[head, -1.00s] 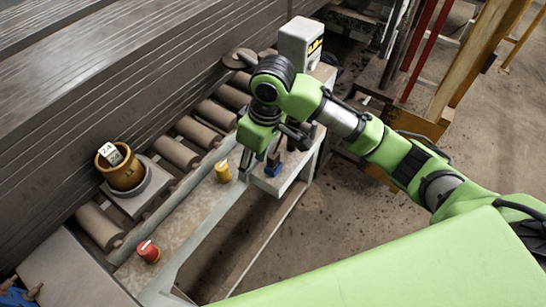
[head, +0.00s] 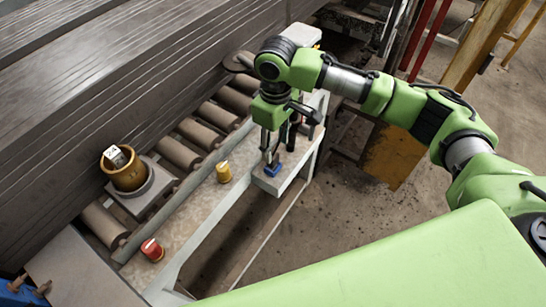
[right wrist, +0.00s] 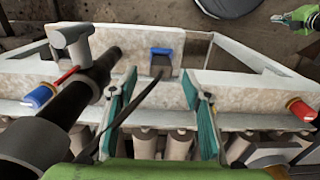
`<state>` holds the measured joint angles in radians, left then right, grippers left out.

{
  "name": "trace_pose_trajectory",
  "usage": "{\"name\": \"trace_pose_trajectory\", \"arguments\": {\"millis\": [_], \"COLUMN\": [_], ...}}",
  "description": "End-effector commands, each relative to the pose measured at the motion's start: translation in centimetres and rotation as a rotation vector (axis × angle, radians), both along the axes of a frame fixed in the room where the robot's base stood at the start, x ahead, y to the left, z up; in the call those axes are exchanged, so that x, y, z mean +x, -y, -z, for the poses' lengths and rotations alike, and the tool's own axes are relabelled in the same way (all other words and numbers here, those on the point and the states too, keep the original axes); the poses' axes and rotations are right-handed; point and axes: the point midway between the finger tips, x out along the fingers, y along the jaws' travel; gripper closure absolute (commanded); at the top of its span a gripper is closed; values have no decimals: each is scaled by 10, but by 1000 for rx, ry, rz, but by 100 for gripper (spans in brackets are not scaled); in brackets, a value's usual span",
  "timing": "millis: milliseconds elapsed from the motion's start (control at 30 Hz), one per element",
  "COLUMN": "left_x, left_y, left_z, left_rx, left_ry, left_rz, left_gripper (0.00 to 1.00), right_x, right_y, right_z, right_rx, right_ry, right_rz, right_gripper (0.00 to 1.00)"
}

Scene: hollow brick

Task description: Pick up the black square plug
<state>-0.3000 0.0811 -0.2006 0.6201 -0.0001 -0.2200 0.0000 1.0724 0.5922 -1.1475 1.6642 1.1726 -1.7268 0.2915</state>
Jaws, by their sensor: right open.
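The black square plug (head: 272,158) stands upright in a blue base on the small light shelf at the bench's side. In the right wrist view the plug's dark body (right wrist: 161,68) shows beyond my fingers, in front of its blue base (right wrist: 161,51). My right gripper (head: 279,147) is open and points down, close above and around the plug's place in the head view. In the right wrist view the teal fingers (right wrist: 158,110) are spread, with no object clasped between them. I cannot tell whether a finger touches the plug.
A yellow knob (head: 223,172) and a red knob (head: 152,250) stand on the bench edge (head: 195,205). Rollers (head: 180,153) and a brown pot (head: 127,172) lie beyond. The floor to the right is open.

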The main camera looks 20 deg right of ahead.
Motion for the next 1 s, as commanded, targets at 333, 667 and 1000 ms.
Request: {"name": "trace_pose_trajectory", "arguments": {"millis": [333, 667, 1000], "left_x": [-1, -1, -1], "left_y": [0, 0, 0], "left_z": [-27, -30, -30], "left_rx": [0, 0, 0], "left_ry": [-2, -2, -1], "left_rz": [-1, -1, -1], "left_gripper": [100, 100, 100], "right_x": [2, 3, 3], "right_y": [-5, -5, -5], "right_z": [35, 57, 56], "right_rx": [-1, 1, 1], "right_ry": [-3, 2, 2], "right_rz": [0, -1, -1], "right_gripper": [56, 56, 97]}}
